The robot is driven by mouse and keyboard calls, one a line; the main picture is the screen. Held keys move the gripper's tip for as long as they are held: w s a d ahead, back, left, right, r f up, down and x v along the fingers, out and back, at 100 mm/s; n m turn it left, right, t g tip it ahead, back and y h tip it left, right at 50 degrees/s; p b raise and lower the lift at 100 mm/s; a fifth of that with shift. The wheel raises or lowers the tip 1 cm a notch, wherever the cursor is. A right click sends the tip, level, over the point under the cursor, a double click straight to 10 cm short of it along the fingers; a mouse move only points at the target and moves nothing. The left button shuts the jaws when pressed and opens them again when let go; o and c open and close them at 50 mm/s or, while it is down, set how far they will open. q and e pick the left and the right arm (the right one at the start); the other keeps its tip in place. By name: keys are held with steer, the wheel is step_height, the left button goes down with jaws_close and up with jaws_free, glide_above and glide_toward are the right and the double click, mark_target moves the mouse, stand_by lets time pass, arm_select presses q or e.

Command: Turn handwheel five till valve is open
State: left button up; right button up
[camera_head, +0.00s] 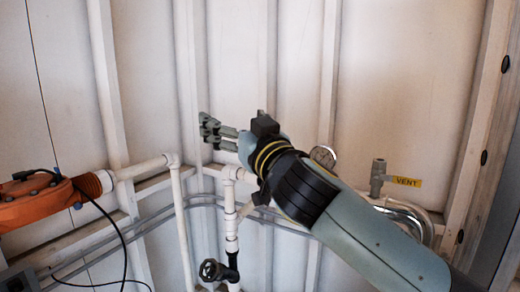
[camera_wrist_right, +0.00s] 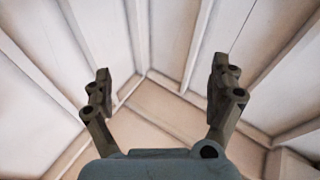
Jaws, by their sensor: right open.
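A dark handwheel (camera_head: 212,270) sits on a black valve at the lower middle of the head view, beside a white vertical pipe. No number shows on it, so I cannot tell if it is handwheel five. My right gripper (camera_head: 208,130) is raised well above it, in front of the wall panels, and touches nothing. In the right wrist view the gripper (camera_wrist_right: 165,95) has its two fingers wide apart with nothing between them. The handwheel is not in the wrist view. My left gripper is not in view.
An orange housing (camera_head: 38,203) with a black cable stands at the left. White pipes (camera_head: 178,215) run along the wall. A gauge (camera_head: 323,157) is partly behind my right arm. A yellow VENT label (camera_head: 406,181) is beside a small valve (camera_head: 377,177) at the right.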

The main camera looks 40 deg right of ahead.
steer(key=w+a+r+n+g+y, duration=0.2)
steer(key=w+a+r+n+y, duration=0.15)
steer(key=a+n+y, duration=0.4)
steer(key=w+a+r+n+g+y, duration=0.1)
steer(key=w+a+r+n+y, duration=0.3)
steer(key=n+y, duration=0.55)
steer(key=w+d+f+m+g+h, duration=0.45)
steer(key=d+f+g+h, duration=0.3)
steer(key=d, duration=0.25)
steer(key=s+d+m+g+h, duration=0.3)
steer(key=d+m, duration=0.2)
steer(key=d, duration=0.3)
steer(key=s+d+m+g+h, duration=0.2)
steer(key=s+d+m+h, duration=0.15)
steer(key=d, duration=0.45)
steer(key=shift+m, duration=0.3)
steer(key=x, duration=0.3)
steer(key=p+x, duration=0.1)
steer(key=x, duration=0.2)
steer(key=w+p+x, duration=0.1)
steer(key=x, duration=0.3)
steer(key=shift+a+r, duration=0.15)
